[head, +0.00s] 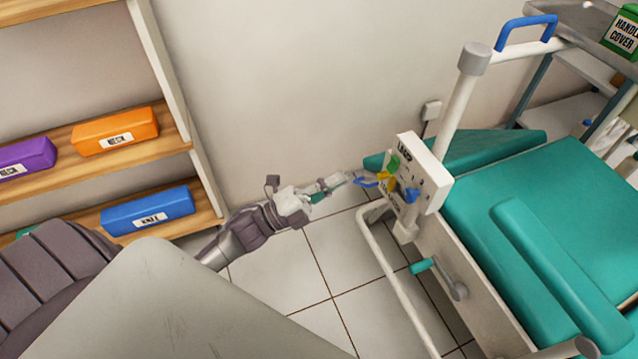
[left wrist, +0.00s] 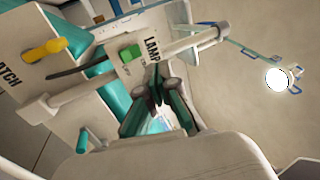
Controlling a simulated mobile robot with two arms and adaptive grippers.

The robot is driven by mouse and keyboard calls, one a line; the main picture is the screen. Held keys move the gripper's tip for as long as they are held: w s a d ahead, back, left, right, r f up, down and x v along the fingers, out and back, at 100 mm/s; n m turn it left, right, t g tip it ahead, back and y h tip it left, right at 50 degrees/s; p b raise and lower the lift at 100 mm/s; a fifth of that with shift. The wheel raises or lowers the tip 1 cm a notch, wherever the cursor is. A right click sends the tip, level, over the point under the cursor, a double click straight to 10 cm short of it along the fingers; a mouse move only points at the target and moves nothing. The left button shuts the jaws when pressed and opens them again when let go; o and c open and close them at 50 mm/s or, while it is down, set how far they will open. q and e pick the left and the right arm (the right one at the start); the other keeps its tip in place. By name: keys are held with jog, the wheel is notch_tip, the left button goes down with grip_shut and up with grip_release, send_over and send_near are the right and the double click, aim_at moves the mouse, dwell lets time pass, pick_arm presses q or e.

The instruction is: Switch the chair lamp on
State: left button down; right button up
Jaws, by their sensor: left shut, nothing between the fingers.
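A white control panel (head: 426,172) marked LAMP stands at the side of the teal chair (head: 545,205). It carries a green switch (head: 392,163), a yellow lever (head: 384,183) and a blue knob (head: 411,195). In the left wrist view the green switch (left wrist: 130,53) sits beside the word LAMP, and the yellow lever (left wrist: 44,50) is beside LATCH. My left gripper (head: 345,179) is shut and empty, just left of the panel and pointing at it. Its fingers (left wrist: 163,92) show below the green switch; I cannot tell whether they touch the panel. My right gripper is not in view.
A bright white disc (left wrist: 277,78) shows at the right of the left wrist view. A bent white rail (head: 385,270) runs below the panel. A shelf (head: 175,225) with an orange box (head: 115,130) and a blue box (head: 150,211) stands left. Tiled floor (head: 290,275) is clear between.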

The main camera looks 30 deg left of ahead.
pick_arm(q)
jog(key=shift+s+a, duration=0.95)
jog(key=shift+s, duration=0.3)
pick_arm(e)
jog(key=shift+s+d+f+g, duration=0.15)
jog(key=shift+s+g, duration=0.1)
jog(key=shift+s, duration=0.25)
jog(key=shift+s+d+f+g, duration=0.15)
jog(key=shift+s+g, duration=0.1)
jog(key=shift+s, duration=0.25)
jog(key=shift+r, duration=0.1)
